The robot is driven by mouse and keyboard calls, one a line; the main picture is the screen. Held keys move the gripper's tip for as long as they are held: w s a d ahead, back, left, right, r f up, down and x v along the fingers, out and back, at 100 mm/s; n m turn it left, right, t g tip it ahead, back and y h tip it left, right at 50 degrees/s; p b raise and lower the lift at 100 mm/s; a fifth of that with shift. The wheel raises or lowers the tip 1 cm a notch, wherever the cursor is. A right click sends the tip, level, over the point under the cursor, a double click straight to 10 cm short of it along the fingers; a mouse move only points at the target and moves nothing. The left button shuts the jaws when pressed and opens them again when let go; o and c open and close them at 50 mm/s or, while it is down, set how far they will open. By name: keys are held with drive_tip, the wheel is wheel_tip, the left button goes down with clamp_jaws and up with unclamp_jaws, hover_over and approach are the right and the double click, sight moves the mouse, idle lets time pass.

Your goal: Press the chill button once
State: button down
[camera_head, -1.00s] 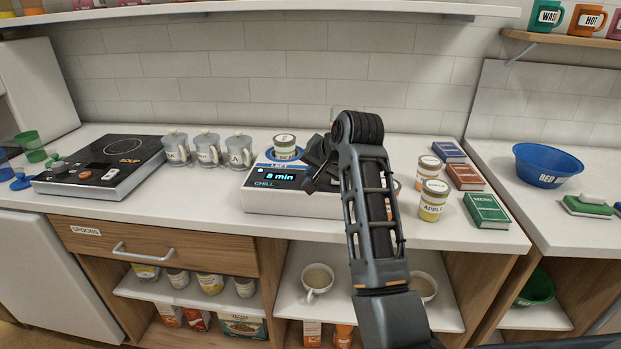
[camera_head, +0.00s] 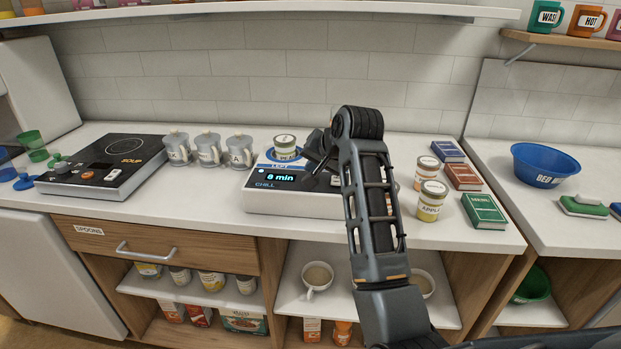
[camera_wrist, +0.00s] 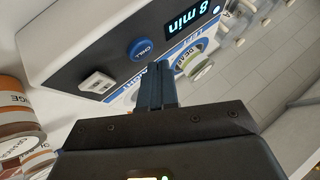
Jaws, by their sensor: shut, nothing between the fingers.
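The chill unit (camera_head: 290,205) is a white box on the counter with a dark front panel and a lit display (camera_head: 280,176) reading "8 min". In the wrist view, its round blue chill button (camera_wrist: 140,49) is on the dark panel, between the display (camera_wrist: 192,16) and a white rocker switch (camera_wrist: 97,84). My gripper (camera_head: 312,182) is at the front right of the unit in the head view, hiding the button there. In the wrist view my gripper (camera_wrist: 155,72) is shut and empty. Its tips appear just below the button in the picture, with no visible contact.
A labelled tin (camera_head: 285,147) stands on the unit's top. Grey lidded mugs (camera_head: 208,150) and a soup hob (camera_head: 105,165) are to the left. Tins (camera_head: 431,200) and books (camera_head: 484,211) are to the right.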

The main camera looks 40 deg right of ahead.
drive_tip(key=shift+r+p, duration=1.95)
drive_tip(key=shift+r, duration=0.6)
drive_tip(key=shift+a+f, duration=0.1)
